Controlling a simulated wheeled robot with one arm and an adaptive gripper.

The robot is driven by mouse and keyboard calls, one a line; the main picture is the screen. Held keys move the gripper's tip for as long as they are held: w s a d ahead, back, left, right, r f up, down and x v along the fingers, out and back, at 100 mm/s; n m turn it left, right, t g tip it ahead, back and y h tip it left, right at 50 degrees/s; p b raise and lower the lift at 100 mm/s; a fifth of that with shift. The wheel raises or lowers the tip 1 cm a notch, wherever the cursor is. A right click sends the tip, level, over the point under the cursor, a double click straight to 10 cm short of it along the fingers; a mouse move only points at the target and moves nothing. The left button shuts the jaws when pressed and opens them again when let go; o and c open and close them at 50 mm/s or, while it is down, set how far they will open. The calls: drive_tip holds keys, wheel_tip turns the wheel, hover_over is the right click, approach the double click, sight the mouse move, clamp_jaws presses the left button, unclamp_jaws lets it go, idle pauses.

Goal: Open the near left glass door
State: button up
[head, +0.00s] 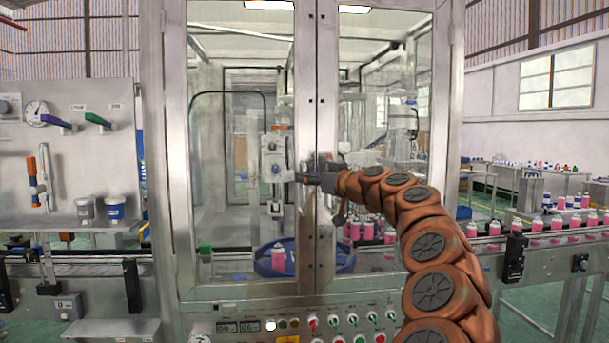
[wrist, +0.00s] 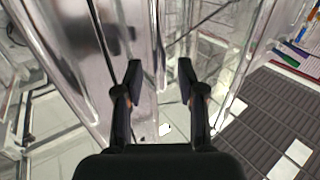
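The near left glass door (head: 303,90) has a metal frame around clear glass and stands closed beside the right glass door (head: 327,90). My gripper (head: 305,178) is at the inner edge of the left door's frame, about mid-height, reaching in from the right. In the wrist view my gripper (wrist: 160,80) has its two dark fingers apart, with a gap between them. A bright metal frame edge runs behind and between the fingers. I cannot make out a handle between them. My gripper hides part of the frame in the head view, so contact is unclear.
A control panel (head: 300,327) with buttons and knobs sits below the doors. A conveyor with pink cans (head: 557,226) runs on the right. A grey tool board (head: 70,150) stands on the left. A blue bowl-like part (head: 268,262) shows behind the glass.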

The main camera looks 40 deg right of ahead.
drive_tip(key=shift+w, duration=1.1)
drive_tip(key=shift+c, duration=0.2)
clamp_jaws()
